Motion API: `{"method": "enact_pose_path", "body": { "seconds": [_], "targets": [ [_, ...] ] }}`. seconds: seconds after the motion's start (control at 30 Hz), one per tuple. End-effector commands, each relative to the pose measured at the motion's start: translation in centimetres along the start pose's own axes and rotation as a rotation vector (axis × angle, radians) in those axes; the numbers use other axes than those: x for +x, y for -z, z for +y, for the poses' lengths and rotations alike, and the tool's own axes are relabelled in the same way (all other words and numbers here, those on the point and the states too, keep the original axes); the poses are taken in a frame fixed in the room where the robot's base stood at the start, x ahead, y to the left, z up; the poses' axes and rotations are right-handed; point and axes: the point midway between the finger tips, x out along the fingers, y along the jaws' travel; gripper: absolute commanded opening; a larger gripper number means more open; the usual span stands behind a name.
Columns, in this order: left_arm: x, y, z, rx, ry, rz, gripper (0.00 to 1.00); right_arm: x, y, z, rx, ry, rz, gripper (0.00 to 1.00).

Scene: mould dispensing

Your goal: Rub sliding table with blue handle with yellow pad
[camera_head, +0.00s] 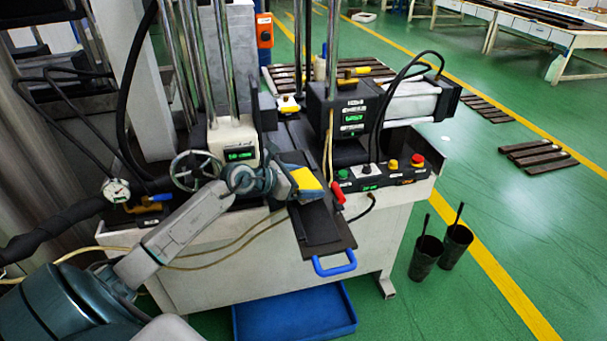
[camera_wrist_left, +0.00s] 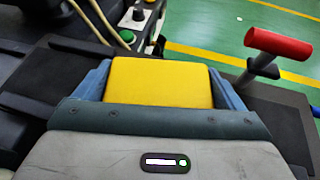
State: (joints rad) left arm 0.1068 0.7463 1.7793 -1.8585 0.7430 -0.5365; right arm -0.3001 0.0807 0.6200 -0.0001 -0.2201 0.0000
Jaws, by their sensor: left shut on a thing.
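The sliding table (camera_head: 328,236) is a flat dark plate sticking out of the front of the machine, with a blue handle (camera_head: 335,267) on its near edge. My left gripper (camera_head: 297,186) is over the inner part of this plate and is shut on the yellow pad (camera_head: 307,178). In the left wrist view the yellow pad (camera_wrist_left: 160,82) sits between the two blue-grey fingers, with the dark plate (camera_wrist_left: 285,108) beneath and to both sides. I cannot tell whether the pad touches the plate. My right gripper is not in view.
A red-handled lever (camera_head: 338,194) stands just right of the plate; its red grip (camera_wrist_left: 279,43) also shows in the left wrist view. A button panel (camera_head: 378,175) lies behind it. A blue tray (camera_head: 295,316) is below, and two dark bins (camera_head: 426,258) stand on the floor at right.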

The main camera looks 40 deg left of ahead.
Motion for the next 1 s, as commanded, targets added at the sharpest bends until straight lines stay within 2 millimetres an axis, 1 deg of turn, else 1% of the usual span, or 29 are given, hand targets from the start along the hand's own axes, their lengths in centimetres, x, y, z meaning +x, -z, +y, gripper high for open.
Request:
{"method": "enact_pose_path", "body": {
  "seconds": [0.03,0.1,0.27,0.37,0.6,0.7,1.0],
  "targets": [
    [-0.1,-0.2,-0.6,-0.001,0.002,0.0,0.67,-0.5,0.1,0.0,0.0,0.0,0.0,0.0],
    [-0.2,0.0,-1.0,-0.002,0.001,0.0,0.67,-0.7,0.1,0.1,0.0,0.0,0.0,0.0],
    [-0.2,0.1,-1.4,-0.001,0.0,-0.001,0.67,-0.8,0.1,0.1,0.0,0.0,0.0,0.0],
    [-0.3,0.1,-1.9,-0.001,0.001,-0.001,0.67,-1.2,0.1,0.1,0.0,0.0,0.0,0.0],
    [-0.7,0.6,-4.0,-0.003,0.003,0.003,0.67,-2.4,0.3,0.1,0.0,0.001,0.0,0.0],
    [-0.7,0.8,-4.5,-0.003,0.002,0.004,0.67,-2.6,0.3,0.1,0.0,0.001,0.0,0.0],
    [-0.7,1.0,-4.6,-0.003,0.002,0.006,0.67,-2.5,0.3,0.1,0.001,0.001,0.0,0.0]
  ]
}}
